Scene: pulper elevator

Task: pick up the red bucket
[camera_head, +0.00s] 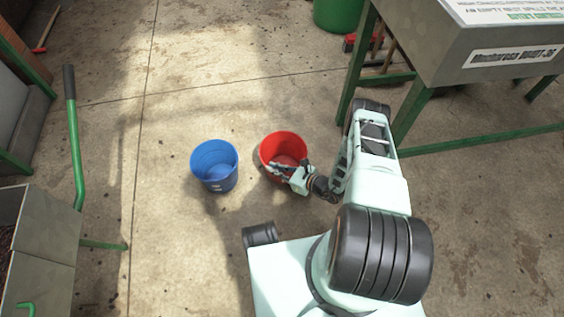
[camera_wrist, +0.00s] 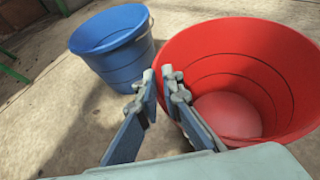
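The red bucket (camera_head: 283,151) stands upright on the concrete floor near the middle of the head view. It looks empty and fills the right of the wrist view (camera_wrist: 245,75). My gripper (camera_head: 280,170) is at the near side of its rim. In the wrist view my gripper (camera_wrist: 160,77) has its fingertips close together at the left edge of the rim, one outside and one inside the bucket. It looks shut on the rim. The exact contact is hard to see.
A blue bucket (camera_head: 214,166) stands just left of the red one, with a small gap. A grey machine on green legs (camera_head: 490,50) is at the upper right. A green bin (camera_head: 338,12) stands at the back. A green lever (camera_head: 75,140) is at the left.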

